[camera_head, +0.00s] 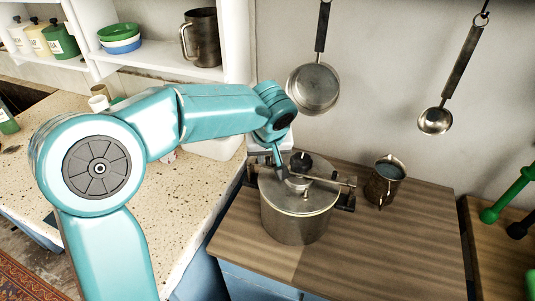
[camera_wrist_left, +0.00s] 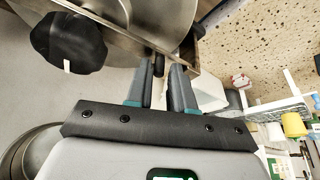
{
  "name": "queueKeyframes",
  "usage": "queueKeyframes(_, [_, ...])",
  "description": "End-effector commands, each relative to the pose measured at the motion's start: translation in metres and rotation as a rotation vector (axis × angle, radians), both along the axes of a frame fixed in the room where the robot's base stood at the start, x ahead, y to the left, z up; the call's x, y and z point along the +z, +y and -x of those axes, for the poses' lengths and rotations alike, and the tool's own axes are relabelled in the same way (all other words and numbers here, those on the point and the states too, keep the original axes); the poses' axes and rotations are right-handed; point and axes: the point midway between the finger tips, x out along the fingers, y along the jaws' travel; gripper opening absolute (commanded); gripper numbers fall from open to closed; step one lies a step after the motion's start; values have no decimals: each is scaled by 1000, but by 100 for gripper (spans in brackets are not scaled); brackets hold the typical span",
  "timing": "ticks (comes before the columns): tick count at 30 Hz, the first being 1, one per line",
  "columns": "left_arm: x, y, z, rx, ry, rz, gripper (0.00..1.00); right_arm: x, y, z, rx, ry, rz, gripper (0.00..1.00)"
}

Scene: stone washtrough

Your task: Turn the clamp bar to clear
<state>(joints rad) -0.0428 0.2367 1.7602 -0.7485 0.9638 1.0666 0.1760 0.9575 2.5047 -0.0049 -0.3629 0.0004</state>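A steel pot (camera_head: 297,221) with a flat lid stands on the wooden worktop. A black knob (camera_head: 301,162) sits over the lid's middle, and the thin clamp bar (camera_head: 334,182) runs across the lid beneath it. The knob also shows in the left wrist view (camera_wrist_left: 68,42). My left gripper (camera_head: 280,158) reaches down at the left part of the lid, close to the bar. In the left wrist view its fingers (camera_wrist_left: 157,84) are apart, with a small dark piece, perhaps the bar's end, between or just beyond the tips. Contact cannot be made out. My right gripper is not in view.
A metal mug (camera_head: 384,182) stands right of the pot. A pan (camera_head: 314,88) and a ladle (camera_head: 435,120) hang on the wall behind. Green dumbbells (camera_head: 510,196) lie at far right. The worktop (camera_head: 385,252) in front and to the right is clear.

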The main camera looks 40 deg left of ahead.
Motion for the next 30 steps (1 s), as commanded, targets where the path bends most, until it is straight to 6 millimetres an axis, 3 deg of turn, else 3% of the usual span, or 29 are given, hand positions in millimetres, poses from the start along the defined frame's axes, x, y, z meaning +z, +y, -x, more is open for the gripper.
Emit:
queueKeyframes(4, [0, 0, 0, 0, 0, 0, 22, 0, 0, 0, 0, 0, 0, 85])
queueKeyframes(5, [0, 0, 0, 0, 0, 0, 19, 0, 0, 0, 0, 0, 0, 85])
queueKeyframes(6, [0, 0, 0, 0, 0, 0, 6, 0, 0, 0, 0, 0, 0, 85])
queueKeyframes(7, [0, 0, 0, 0, 0, 0, 0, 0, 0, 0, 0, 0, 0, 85])
queueKeyframes(30, [1, 0, 0, 1, 0, 0, 0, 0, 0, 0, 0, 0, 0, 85])
